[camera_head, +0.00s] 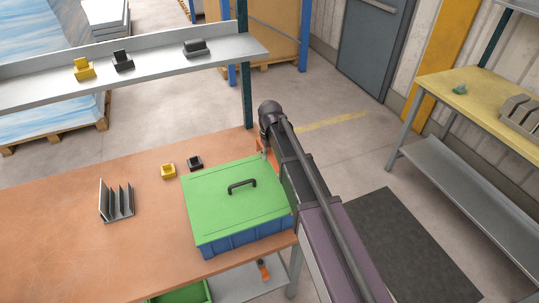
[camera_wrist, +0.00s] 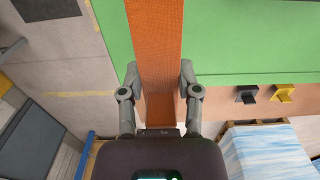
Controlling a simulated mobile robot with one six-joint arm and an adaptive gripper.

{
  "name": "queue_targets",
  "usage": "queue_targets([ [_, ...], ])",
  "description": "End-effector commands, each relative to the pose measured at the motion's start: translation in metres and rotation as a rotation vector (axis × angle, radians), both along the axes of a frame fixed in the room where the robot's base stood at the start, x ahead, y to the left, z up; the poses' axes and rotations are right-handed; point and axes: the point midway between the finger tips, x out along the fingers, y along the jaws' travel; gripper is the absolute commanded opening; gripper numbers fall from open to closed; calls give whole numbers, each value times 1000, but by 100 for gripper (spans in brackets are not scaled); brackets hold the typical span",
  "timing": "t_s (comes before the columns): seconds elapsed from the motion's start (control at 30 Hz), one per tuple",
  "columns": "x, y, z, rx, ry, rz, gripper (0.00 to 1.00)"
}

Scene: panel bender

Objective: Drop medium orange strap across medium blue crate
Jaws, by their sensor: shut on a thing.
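The blue crate (camera_head: 245,241) stands on the workbench with a green lid (camera_head: 222,205) on it, which has a black handle (camera_head: 242,186). The lid also fills the upper right of the wrist view (camera_wrist: 240,45). My gripper (camera_wrist: 158,76) is shut on the orange strap (camera_wrist: 155,35), with a finger on either side of it. The strap is a long flat band running up the wrist view along the lid's left edge; I cannot tell whether it touches the lid.
The workbench (camera_head: 60,225) holds a grey slotted rack (camera_head: 117,202), a yellow block (camera_head: 168,171) and a black block (camera_head: 195,162). A raised shelf (camera_head: 150,68) with its post (camera_head: 244,70) stands behind. An orange-and-black item (camera_head: 263,270) lies on the lower shelf.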

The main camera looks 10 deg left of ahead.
Motion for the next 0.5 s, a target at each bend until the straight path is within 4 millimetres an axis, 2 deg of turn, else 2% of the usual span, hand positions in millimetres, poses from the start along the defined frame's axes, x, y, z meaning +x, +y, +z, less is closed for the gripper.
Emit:
queue_targets([
  [0.5, 0, 1, -32, 0, 0, 1, 0],
])
